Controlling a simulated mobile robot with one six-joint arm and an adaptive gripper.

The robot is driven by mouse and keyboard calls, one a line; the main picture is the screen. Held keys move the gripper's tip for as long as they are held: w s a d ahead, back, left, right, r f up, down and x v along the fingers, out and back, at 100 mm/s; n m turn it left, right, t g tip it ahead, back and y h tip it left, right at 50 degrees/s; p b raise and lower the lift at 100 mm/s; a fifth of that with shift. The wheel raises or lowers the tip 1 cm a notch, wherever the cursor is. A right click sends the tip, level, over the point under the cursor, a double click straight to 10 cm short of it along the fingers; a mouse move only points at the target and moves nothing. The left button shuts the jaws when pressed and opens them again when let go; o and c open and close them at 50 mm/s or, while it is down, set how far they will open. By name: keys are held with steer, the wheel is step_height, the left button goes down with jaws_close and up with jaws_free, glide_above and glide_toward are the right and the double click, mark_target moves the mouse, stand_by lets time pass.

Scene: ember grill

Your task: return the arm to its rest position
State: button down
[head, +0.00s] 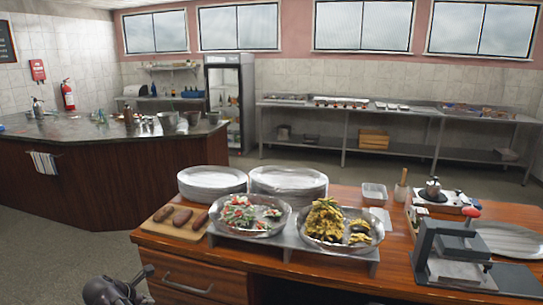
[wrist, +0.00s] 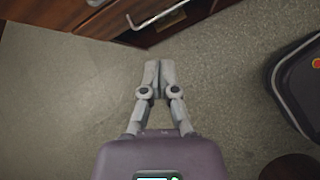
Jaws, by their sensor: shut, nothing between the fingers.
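My gripper (wrist: 159,68) is in the wrist view, with its two grey fingers together and nothing between them. It points over bare grey floor (wrist: 70,120), near the wooden counter front with a metal drawer handle (wrist: 158,16). In the head view, a dark grey part of my arm (head: 112,291) shows at the bottom edge, low in front of the counter and left of its drawer. The rest of the arm is out of that view.
The wooden counter (head: 400,262) bears two plate stacks (head: 290,180), a board with sausages (head: 172,234), two food platters (head: 340,246) and a dark press (head: 452,250). A second counter (head: 80,170) stands at left. Floor between them is clear.

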steer(key=w+d+r+m+g+p, duration=0.15)
steer(key=d+m, duration=0.55)
steer(key=d, duration=0.9)
steer(key=w+d+m+g+p, duration=0.25)
steer(key=d+m, duration=0.35)
steer(key=d, duration=0.9)
steer(key=s+d+r+m+g+y+p, duration=0.1)
steer(key=s+d+m+p, duration=0.1)
steer(key=s+d+m, duration=0.2)
steer(key=s+d+r+m+g+y+p, duration=0.1)
steer(key=s+d+m, duration=0.3)
steer(key=d+m, duration=0.7)
steer(key=d+r+y+p, duration=0.1)
steer(key=d, duration=0.8)
steer(key=shift+s+d+g, duration=0.2)
steer(key=shift+s+g, duration=0.15)
steer(key=shift+g, duration=0.05)
